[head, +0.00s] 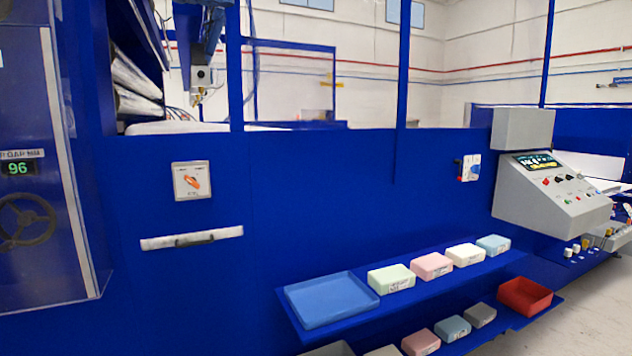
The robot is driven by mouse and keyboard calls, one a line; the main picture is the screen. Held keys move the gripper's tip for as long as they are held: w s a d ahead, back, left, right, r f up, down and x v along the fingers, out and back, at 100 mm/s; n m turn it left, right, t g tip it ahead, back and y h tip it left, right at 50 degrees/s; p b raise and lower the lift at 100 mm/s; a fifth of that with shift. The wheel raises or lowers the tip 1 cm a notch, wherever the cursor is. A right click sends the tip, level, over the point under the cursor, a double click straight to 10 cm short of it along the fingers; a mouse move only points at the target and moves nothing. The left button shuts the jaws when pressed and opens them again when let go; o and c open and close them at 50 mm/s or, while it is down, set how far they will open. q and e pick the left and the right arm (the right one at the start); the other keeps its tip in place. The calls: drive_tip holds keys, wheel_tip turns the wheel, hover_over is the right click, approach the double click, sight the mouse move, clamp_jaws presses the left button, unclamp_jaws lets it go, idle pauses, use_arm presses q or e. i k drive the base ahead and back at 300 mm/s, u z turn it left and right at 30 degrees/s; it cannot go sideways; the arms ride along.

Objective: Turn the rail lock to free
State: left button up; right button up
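A square light plate with an orange rotary handle (191,182) is mounted on the blue panel at the left. The handle is tilted, and the small markings around it are too small to read. A second white switch plate with a blue knob (474,169) sits farther right on the same panel, with a small black and red part at its left edge. I cannot tell from labels which of the two is the rail lock. Neither of my grippers is in view, and nothing touches either control.
A light strip with a dark handle (194,240) is below the orange handle. A shelf holds a blue tray (332,299) and several foam blocks, with a red tray (525,296) lower right. A grey control console (550,188) juts out at right. A handwheel (24,222) is at far left.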

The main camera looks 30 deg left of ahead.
sight(192, 180)
drive_tip(key=z, duration=0.6)
drive_tip(key=i, duration=1.2)
drive_tip(key=u, duration=1.9)
